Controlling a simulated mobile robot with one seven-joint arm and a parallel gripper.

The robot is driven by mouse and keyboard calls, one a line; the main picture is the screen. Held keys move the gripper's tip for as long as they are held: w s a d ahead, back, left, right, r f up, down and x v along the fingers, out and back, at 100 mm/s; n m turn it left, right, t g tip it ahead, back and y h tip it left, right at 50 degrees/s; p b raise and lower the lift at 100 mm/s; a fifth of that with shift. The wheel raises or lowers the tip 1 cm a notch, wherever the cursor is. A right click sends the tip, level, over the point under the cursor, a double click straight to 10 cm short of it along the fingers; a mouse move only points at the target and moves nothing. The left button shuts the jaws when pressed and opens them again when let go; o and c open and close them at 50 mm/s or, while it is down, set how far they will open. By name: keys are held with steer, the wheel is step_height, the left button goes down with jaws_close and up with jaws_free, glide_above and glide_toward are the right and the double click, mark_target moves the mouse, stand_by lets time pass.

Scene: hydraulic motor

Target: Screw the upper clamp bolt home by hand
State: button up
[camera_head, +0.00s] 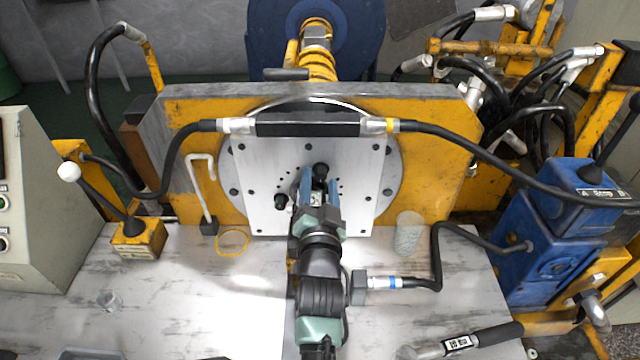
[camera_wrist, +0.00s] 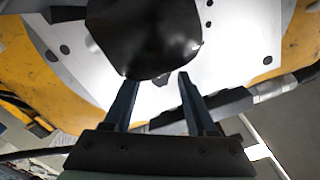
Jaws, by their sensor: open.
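A pale square plate (camera_head: 262,165) stands upright on the front of a yellow block. A black-headed bolt (camera_head: 320,170), the upper one, sits near the plate's middle. A second black-headed bolt (camera_head: 281,201) sits lower and to the left. My gripper (camera_head: 319,187) faces the plate with its blue fingers apart, tips around or just before the upper bolt. In the wrist view my gripper (camera_wrist: 158,80) is open, and a large black rounded head (camera_wrist: 145,35) fills the top, close to the camera. I cannot tell which bolt it is, or whether a finger touches it.
A black bar with hoses (camera_head: 308,125) crosses the plate above my gripper. A white hooked rod (camera_head: 205,190) stands left, a clear cylinder (camera_head: 408,234) right. A yellow ring (camera_head: 233,243) and a black-handled tool (camera_head: 470,340) lie on the bench. The bench's left front is mostly clear.

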steer(key=s, duration=1.3)
steer(key=shift+r, duration=0.15)
